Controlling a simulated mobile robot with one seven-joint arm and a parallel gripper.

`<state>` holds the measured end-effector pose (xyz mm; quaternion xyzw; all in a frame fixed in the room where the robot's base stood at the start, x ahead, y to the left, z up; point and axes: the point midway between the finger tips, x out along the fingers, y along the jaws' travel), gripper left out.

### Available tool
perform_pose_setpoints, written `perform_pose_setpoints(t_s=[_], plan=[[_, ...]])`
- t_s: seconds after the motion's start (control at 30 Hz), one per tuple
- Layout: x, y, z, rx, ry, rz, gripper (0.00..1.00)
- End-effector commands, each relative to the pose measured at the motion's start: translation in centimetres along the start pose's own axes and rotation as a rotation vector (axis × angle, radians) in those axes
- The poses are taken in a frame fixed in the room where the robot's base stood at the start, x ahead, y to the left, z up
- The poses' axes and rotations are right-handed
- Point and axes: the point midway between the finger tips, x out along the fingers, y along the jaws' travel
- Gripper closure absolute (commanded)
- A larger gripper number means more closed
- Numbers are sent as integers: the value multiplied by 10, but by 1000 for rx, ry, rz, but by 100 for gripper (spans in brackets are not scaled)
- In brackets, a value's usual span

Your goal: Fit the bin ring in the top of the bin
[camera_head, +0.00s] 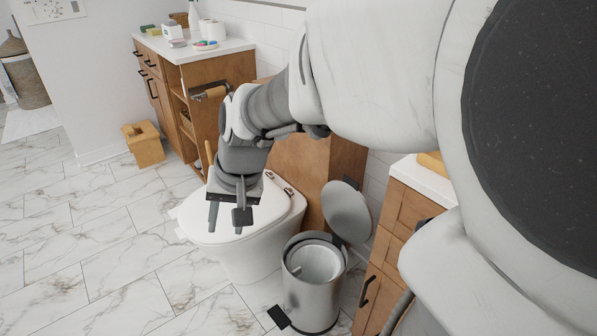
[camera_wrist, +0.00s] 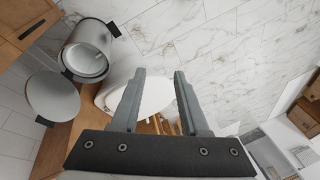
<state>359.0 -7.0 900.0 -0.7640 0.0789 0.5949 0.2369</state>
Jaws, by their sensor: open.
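The bin (camera_head: 312,300) is a silver metal cylinder standing on the floor between the toilet and a wooden cabinet. Its round lid (camera_head: 346,212) is swung open. In the bin's mouth I see a pale inner liner and a grey ring-like rim (camera_head: 301,240). I cannot tell whether this rim is the separate bin ring or how it is seated. In the wrist view the bin (camera_wrist: 88,42) and its lid (camera_wrist: 52,95) are at the upper left. My gripper (camera_head: 225,222) is open and empty above the toilet lid, left of the bin. Its two fingers (camera_wrist: 159,74) are apart in the wrist view.
The white toilet (camera_head: 250,255) stands just left of the bin, its lid closed. A wooden cabinet (camera_head: 385,250) stands close on the bin's right. A vanity (camera_head: 185,80) with small items and a wooden box (camera_head: 143,145) are farther back. Marble floor is clear at left.

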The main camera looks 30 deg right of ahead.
Motion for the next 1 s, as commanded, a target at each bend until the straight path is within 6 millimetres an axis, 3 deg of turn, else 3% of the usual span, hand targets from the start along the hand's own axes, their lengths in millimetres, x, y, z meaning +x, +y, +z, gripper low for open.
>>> perform_pose_setpoints(t_s=[0.03, 0.3, 0.53, 1.0], plan=[[-28, -6, 8, -69, 63, -25, 56], [-74, 8, 63, -354, 174, 38, 56], [-88, 21, 86, -479, 231, 101, 56], [-93, 22, 88, -495, 238, 111, 56]])
